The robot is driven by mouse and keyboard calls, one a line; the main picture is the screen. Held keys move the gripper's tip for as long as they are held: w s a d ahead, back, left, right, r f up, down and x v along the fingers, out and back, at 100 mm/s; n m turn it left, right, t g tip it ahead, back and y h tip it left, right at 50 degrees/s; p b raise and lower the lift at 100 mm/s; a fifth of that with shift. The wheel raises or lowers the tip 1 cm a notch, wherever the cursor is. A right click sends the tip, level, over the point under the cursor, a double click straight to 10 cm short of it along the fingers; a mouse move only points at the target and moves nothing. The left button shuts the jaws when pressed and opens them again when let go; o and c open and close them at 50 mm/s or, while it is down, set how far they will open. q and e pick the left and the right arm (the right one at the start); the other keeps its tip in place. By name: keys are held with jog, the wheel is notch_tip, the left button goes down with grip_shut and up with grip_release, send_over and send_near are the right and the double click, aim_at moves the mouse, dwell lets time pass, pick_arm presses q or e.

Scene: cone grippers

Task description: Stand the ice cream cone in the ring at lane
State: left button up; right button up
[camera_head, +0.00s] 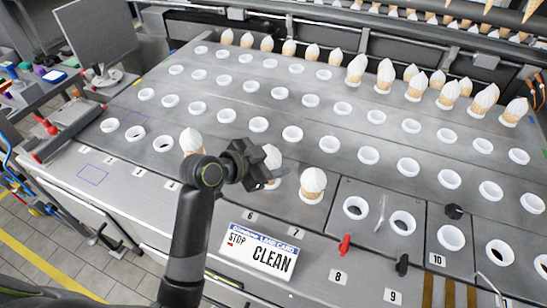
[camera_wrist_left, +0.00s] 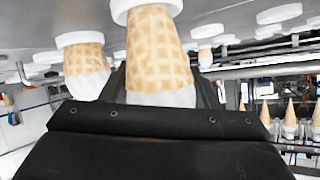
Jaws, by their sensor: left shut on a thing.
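My left gripper (camera_head: 268,166) reaches in from the left, low over the front row of rings. It is shut on an ice cream cone (camera_head: 271,157) with a white top, partly hidden by the gripper in the head view. The left wrist view, which looks upside down, shows the held cone (camera_wrist_left: 155,45) between the fingers of the gripper (camera_wrist_left: 160,92). Its narrow end meets a white ring (camera_wrist_left: 128,8); I cannot tell how deep it sits. My right gripper is not in view.
Another cone (camera_head: 313,184) stands close to the right of the held one, and one (camera_head: 192,142) stands to the left. Empty white rings (camera_head: 293,133) fill the steel counter (camera_head: 230,195). Several cones (camera_head: 356,68) stand at the back. A CLEAN card (camera_head: 262,252) lies in front.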

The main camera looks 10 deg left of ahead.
pick_arm(q)
jog(key=shift+f+b, duration=0.65)
jog(key=shift+f, duration=0.35)
jog(key=o, duration=0.8)
jog(key=shift+o, duration=0.2)
jog(key=v, duration=1.7)
jog(key=shift+s+a, duration=0.15)
jog(key=shift+s, duration=0.05)
